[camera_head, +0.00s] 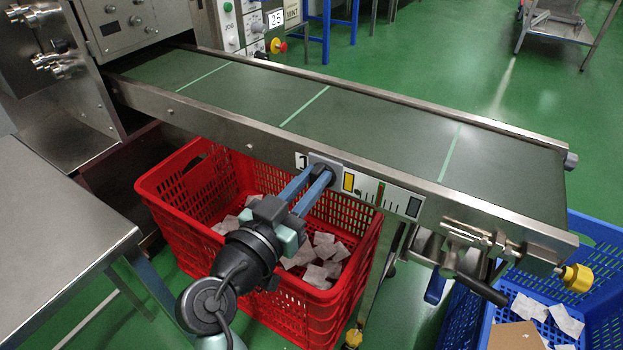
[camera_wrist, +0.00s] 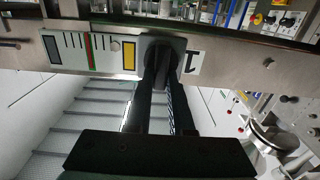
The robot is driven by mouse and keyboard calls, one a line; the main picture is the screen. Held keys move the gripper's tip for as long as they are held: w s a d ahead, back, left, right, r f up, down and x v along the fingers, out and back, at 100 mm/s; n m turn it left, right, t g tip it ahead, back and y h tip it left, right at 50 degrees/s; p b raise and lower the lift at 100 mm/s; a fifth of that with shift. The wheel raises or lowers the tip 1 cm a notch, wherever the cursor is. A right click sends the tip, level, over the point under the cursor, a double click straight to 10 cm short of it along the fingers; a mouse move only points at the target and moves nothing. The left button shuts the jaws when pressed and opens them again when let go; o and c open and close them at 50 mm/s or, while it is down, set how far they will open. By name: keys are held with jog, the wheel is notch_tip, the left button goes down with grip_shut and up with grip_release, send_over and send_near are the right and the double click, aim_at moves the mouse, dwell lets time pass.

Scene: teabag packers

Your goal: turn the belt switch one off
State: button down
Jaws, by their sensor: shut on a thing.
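Belt switch one (camera_head: 322,166) is a dark knob on a grey plate on the side rail of the conveyor, beside a label with the number 1 (camera_head: 302,161). My gripper (camera_head: 322,177) reaches up to it with its two long blue fingers shut on the knob. In the wrist view the switch (camera_wrist: 160,50) sits at the fingertips, beside the number 1 label (camera_wrist: 191,64). The fingers hide most of the knob, so I cannot tell its turned position.
The green conveyor belt (camera_head: 364,120) runs above the switch. A scale plate (camera_head: 385,193) with coloured marks is right of it. A red crate (camera_head: 345,285) with teabags stands below my gripper. A blue crate (camera_head: 470,315) is at the lower right, and a steel table (camera_head: 60,230) at left.

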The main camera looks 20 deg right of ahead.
jog(key=n+p, duration=0.1)
jog(key=n, duration=0.1)
jog(key=n+p, duration=0.1)
jog(key=shift+w+a+r+n+p, duration=0.1)
jog(key=shift+w+a+n+p, duration=0.05)
jog(key=shift+n+p, duration=0.2)
jog(key=shift+w+a+f+n+p, duration=0.1)
jog(key=shift+f+n+p, duration=0.15)
jog(key=shift+n+p, duration=1.65)
jog(key=shift+w+a+f+n+p, duration=0.25)
jog(key=shift+n+p, duration=0.8)
jog(key=shift+n, duration=1.7)
jog(key=shift+d+f+n+p, duration=0.1)
jog(key=shift+f+n+p, duration=0.2)
jog(key=shift+n+p, duration=1.6)
jog(key=shift+f+n+b, duration=0.1)
jog(key=shift+n+b, duration=0.3)
jog(key=shift+n, duration=0.2)
jog(key=c, duration=0.8)
grip_release()
